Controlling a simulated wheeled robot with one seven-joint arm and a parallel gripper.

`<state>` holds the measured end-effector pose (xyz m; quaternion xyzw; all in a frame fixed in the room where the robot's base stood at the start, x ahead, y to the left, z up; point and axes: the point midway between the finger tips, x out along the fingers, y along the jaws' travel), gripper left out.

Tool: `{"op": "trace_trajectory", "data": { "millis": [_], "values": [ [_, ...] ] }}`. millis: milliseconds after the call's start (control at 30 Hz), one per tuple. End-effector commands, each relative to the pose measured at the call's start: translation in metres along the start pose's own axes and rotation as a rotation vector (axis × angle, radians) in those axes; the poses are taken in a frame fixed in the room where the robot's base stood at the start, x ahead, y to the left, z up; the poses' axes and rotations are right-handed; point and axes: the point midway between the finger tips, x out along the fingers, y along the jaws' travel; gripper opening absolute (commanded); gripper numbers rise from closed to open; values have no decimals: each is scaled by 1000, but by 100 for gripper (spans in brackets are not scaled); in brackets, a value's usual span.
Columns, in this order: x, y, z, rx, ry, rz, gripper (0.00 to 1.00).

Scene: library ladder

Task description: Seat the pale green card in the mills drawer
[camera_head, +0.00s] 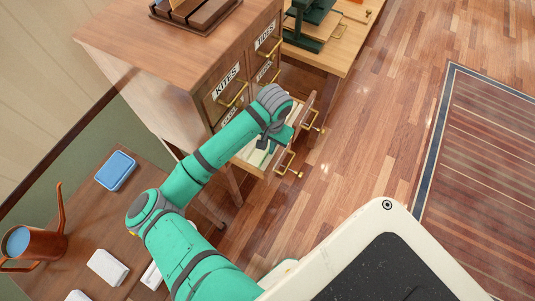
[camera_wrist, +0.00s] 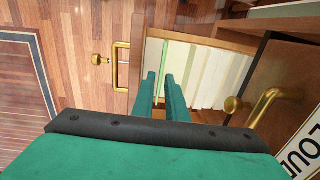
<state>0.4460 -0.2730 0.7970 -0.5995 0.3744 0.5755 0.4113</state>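The pale green card (camera_wrist: 161,66) shows edge-on in the wrist view as a thin upright strip. It stands in the open drawer (camera_wrist: 208,42), at the left end of a row of cream cards (camera_wrist: 192,72). My gripper (camera_wrist: 164,80) reaches down over this drawer, its two green fingers on either side of the card. A narrow gap shows between the fingers, wider than the card. In the head view my gripper (camera_head: 272,136) is over the open drawer, whose cards (camera_head: 249,153) show partly behind it. The drawer's name label is not readable.
The cabinet (camera_head: 165,40) has closed drawers labelled KITES and TIDES. Brass handles (camera_wrist: 121,66) stick out close to my fingers. A side table holds a blue box (camera_head: 116,170), a copper watering can (camera_head: 38,243) and white blocks. Wooden floor (camera_head: 370,140) is free to the right.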

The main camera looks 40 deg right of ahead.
Motion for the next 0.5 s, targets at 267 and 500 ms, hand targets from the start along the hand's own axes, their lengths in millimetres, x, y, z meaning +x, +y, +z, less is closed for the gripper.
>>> {"op": "trace_trajectory", "data": {
  "millis": [267,500],
  "values": [
    [30,-3,0,-2,-3,-1,12],
    [52,-2,-1,-2,-1,-1,12]
  ]
}}
